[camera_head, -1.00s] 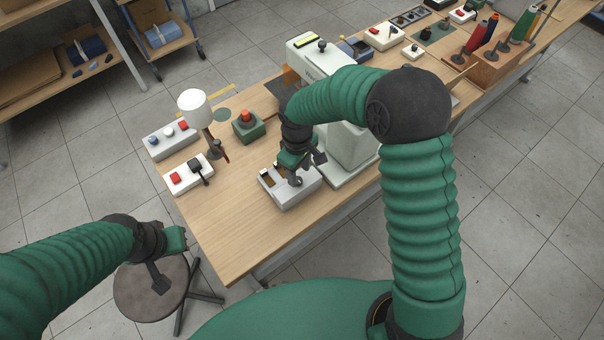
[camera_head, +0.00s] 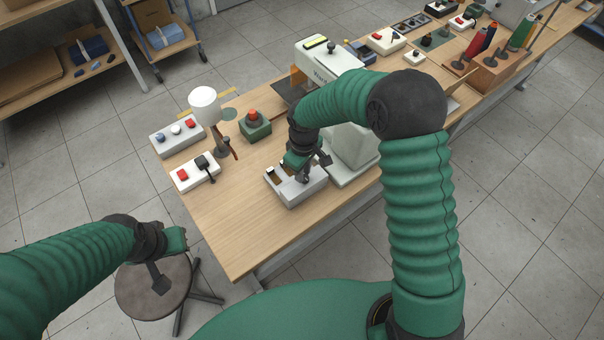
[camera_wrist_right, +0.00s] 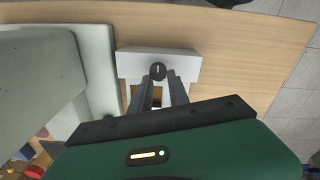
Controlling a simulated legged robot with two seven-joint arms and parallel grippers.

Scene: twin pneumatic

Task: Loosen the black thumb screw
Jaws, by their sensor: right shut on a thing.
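The black thumb screw (camera_wrist_right: 158,71) stands on top of a white box (camera_wrist_right: 187,67), with a pale line across its head. My right gripper (camera_wrist_right: 161,78) has its two fingertips on either side of the screw head and is shut on it. In the head view the white box (camera_head: 297,193) lies on the table and my right gripper (camera_head: 312,170) reaches down to it from above. The screw itself is hidden there behind the fingers. My left gripper (camera_head: 160,277) hangs over a round stool, away from the table; its finger opening is unclear.
A white sewing-machine-like body (camera_head: 354,150) stands close beside the box. A white box with a red button (camera_head: 196,172), a lamp (camera_head: 205,98) and a green button box (camera_head: 254,126) are to the left. The table's near-left part is clear. The stool (camera_head: 152,300) is off the table.

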